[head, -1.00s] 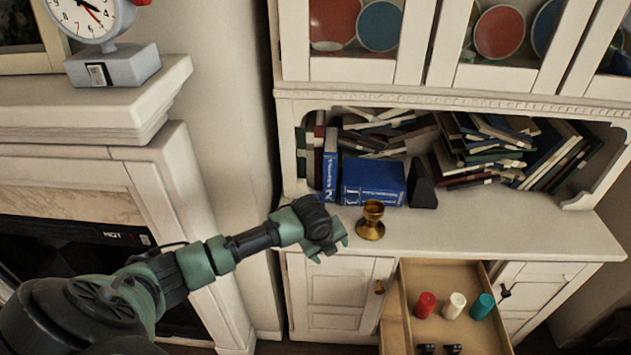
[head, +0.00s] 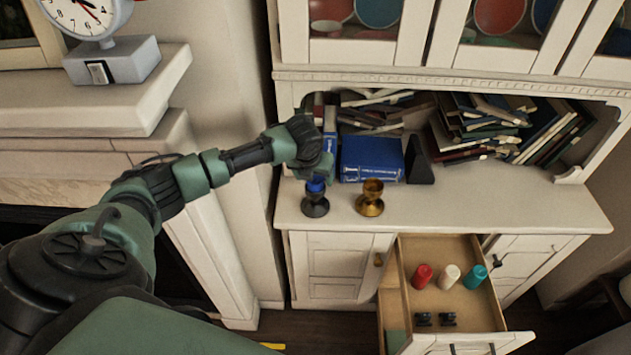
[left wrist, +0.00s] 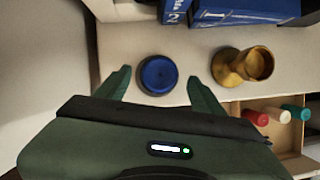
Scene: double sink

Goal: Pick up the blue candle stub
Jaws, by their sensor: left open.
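The blue candle stub (head: 316,185) stands upright in a dark cup-shaped holder (head: 315,206) on the white cabinet counter. In the left wrist view the stub (left wrist: 158,74) is seen from above as a round blue top with the dark holder around it. My left gripper (head: 313,172) is open and empty, just above and behind the stub in the head view. In the left wrist view the stub shows between its two spread fingertips, not visibly touching either. The height gap is hard to tell. My right gripper is not in view.
A brass goblet-like holder (head: 371,197) stands close to the right. Blue books (head: 371,159) and a black wedge (head: 418,160) are behind. An open drawer (head: 438,300) below holds red (head: 421,277), white (head: 449,277) and teal (head: 474,276) stubs. The counter's right side is clear.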

